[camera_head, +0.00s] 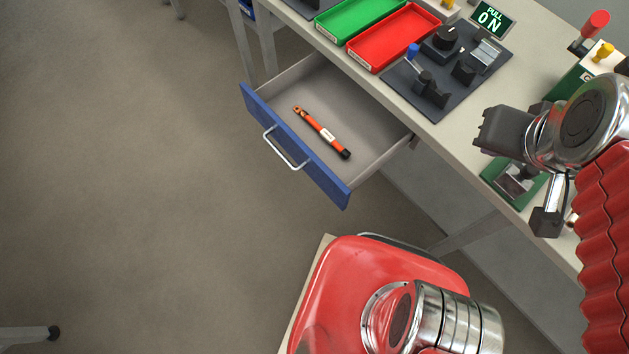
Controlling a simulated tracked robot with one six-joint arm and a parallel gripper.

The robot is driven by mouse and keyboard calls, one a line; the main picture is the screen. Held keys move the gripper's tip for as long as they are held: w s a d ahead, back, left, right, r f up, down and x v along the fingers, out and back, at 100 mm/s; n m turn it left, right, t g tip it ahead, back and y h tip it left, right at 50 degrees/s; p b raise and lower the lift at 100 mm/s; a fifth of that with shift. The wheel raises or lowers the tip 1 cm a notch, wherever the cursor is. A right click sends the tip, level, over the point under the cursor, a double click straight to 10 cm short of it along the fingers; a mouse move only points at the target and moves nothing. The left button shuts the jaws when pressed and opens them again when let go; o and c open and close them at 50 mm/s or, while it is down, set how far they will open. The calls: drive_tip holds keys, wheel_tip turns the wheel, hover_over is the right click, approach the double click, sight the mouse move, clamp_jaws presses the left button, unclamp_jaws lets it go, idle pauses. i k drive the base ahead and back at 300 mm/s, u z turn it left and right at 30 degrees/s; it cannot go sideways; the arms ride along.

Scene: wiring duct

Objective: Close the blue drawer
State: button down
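The blue drawer (312,156) is pulled out from under the workbench, with its blue front standing well away from the bench edge. A pale metal bar handle (285,148) is fixed to the front. An orange tool with a black end (321,132) lies inside on the grey drawer floor. My gripper (488,130) appears as a dark grey block on the chrome wrist at the right, over the bench top. It is apart from the drawer, to its right. Its fingertips are too unclear to show whether it is open or shut.
On the workbench (447,128) are a green tray (360,17), a red tray (393,38) and a dark panel (444,72) with switches and knobs. A green-based fixture (512,180) sits below my wrist. The floor (140,190) left of the drawer is clear.

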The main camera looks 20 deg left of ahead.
sight(359, 122)
drive_tip(key=k, duration=1.6)
drive_tip(key=u, duration=1.4)
drive_tip(key=i, duration=1)
